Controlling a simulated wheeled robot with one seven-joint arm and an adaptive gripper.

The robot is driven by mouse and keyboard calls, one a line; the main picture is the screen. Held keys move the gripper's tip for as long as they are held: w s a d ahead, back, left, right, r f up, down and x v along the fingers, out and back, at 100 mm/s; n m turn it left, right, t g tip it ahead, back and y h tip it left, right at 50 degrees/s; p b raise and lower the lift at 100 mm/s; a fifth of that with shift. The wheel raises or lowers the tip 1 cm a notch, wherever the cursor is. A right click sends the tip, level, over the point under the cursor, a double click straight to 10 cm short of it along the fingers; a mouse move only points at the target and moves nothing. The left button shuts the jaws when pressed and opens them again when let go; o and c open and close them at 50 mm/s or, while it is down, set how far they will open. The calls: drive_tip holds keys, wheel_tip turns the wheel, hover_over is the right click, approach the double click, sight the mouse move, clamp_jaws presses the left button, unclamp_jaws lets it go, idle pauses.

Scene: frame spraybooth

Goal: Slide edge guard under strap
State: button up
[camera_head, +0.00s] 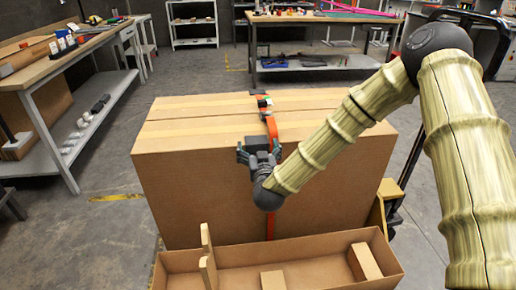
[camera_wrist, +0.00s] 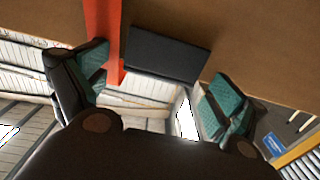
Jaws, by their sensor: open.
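A large cardboard box (camera_head: 200,170) stands in the middle of the head view. An orange strap (camera_head: 270,127) crosses its top and shows again lower on the front face. My gripper (camera_head: 259,143) is at the box's upper front edge, beside the strap. In the wrist view my gripper (camera_wrist: 158,85) is open, its teal-padded fingers wide apart. A flat black piece, apparently the edge guard (camera_wrist: 168,54), lies against the cardboard between them, right beside the strap (camera_wrist: 101,35). I cannot tell whether any of it is under the strap. In the head view my gripper hides this spot.
Small dark pieces (camera_head: 262,102) sit on the strap at the box's far top edge. An open cardboard tray (camera_head: 215,283) with dividers stands in front of the box. A workbench (camera_head: 60,65) is at left, another bench (camera_head: 320,20) behind. Floor left of the box is clear.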

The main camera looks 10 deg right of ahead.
drive_tip(key=s, duration=1.2)
drive_tip(key=s+d+f+n+g+y, duration=0.1)
drive_tip(key=s+f+g, duration=0.3)
drive_tip(key=f, duration=0.6)
drive_tip(key=s+f+g+y, duration=0.1)
drive_tip(key=s+f+g, duration=0.2)
drive_tip(key=s+f, duration=0.5)
drive_tip(key=s+d+f+g, duration=0.2)
drive_tip(key=s+f+g, duration=0.1)
drive_tip(key=s+f, duration=0.35)
drive_tip(key=s+d+f+g, duration=0.25)
drive_tip(key=s+f, duration=0.25)
drive_tip(key=f, duration=0.3)
drive_tip(key=s+d+f+m+g+h, duration=0.1)
drive_tip(key=s+d+f+g, duration=0.25)
drive_tip(key=s, duration=0.45)
drive_tip(key=s+d+f+g+h, duration=0.15)
drive_tip(key=s+d, duration=0.25)
drive_tip(key=s, duration=0.5)
wheel_tip(320, 180, up, 16)
drive_tip(key=p, duration=1.5)
drive_tip(key=shift+w+a+f+p, duration=0.25)
drive_tip(key=shift+w+a+p, duration=0.05)
drive_tip(key=shift+w+a, duration=0.1)
drive_tip(key=shift+g+y, duration=0.25)
